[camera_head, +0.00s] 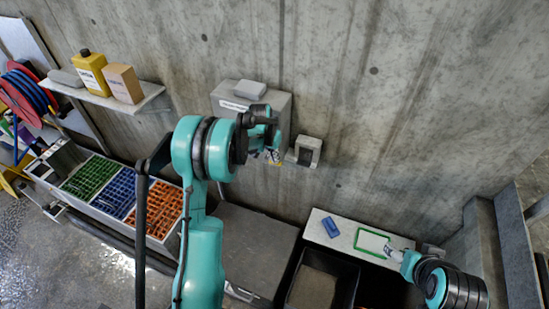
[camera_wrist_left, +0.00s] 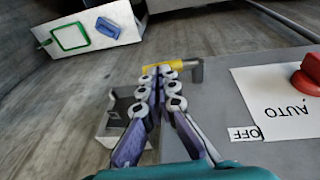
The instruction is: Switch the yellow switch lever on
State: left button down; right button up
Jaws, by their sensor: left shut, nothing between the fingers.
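The yellow switch lever (camera_wrist_left: 178,64) shows in the left wrist view as a short yellow bar with a grey end, at the edge of a grey control box (camera_wrist_left: 222,82). My left gripper (camera_wrist_left: 160,70) is shut and empty, with its fingertips right at the lever; I cannot tell whether they touch it. An OFF label (camera_wrist_left: 243,133) sits on the box face. In the head view my left gripper (camera_head: 272,157) is in front of the wall-mounted box (camera_head: 228,98), and the lever cannot be made out. My right gripper (camera_head: 397,255) is small, at the lower right.
A red knob (camera_wrist_left: 308,74) with an AUTO label is on the box. A white shelf (camera_head: 330,235) holds a blue item (camera_head: 331,227) and a green frame (camera_head: 372,243). Colored bins (camera_head: 113,193) stand left.

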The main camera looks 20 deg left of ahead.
pick_arm(q)
jog(key=f+b, duration=0.1)
jog(key=b, duration=0.2)
jog(key=shift+d+f, duration=0.25)
jog(key=shift+f, duration=0.1)
jog(key=shift+s+d+r, duration=0.1)
jog(key=shift+s+r, duration=0.05)
jog(key=shift+s, duration=0.05)
